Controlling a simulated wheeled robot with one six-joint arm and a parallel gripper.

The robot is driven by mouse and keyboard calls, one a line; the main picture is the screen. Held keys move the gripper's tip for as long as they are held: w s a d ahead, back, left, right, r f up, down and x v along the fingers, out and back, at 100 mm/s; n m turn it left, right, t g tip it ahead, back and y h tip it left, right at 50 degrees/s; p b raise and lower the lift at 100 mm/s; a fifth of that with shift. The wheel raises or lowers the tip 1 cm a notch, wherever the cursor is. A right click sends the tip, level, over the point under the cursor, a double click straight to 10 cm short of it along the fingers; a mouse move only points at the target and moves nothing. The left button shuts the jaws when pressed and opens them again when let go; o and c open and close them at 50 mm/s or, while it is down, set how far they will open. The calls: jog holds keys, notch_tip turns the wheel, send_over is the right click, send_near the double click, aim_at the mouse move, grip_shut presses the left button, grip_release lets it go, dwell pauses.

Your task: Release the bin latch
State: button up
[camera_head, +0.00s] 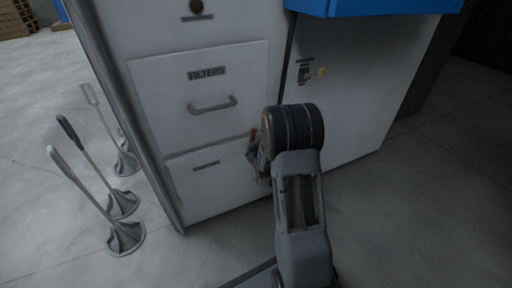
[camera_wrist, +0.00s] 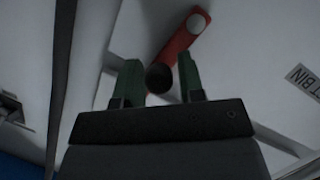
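The bin latch is a red lever (camera_wrist: 184,42) with a pale round pivot at one end and a dark round knob (camera_wrist: 159,78) at the other. In the wrist view it lies slanted on the white front. My gripper (camera_wrist: 160,74) is open, with its green fingers on either side of the knob. Small gaps seem to show beside the knob; contact cannot be told. In the head view my gripper (camera_head: 258,160) is at the right edge of the bin front (camera_head: 205,190), with a bit of red lever (camera_head: 252,135) showing; my arm hides the rest.
A filter drawer (camera_head: 165,90) with a grey handle (camera_head: 212,105) is above the bin front. Several paddle-like stands (camera_head: 125,237) are on the floor at left. Floor at right is clear.

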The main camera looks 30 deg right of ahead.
jog(key=p+v, duration=0.6)
jog(key=v, duration=0.7)
jog(key=shift+s, duration=0.35)
jog(key=shift+a+r, duration=0.1)
jog(key=a+r+m+g+y+p, duration=0.1)
jog(key=a+r+g+p, duration=0.15)
jog(key=r+p, duration=1.05)
jog(key=s+a+r+m+g+y+p, duration=0.1)
jog(key=s+r+p, duration=0.4)
jog(key=r, duration=0.6)
jog(key=s+a+r+m+g+y+p, duration=0.1)
jog(key=s+a+r+g+p, duration=0.3)
jog(key=r+p, duration=0.4)
jog(key=s+a+r+m+g+y+p, duration=0.1)
jog(key=s+a+r+p, duration=0.5)
jog(key=r, duration=1)
jog(key=shift+s+g+p, duration=0.15)
jog(key=shift+g+p, duration=0.5)
jog(key=shift+g, duration=0.2)
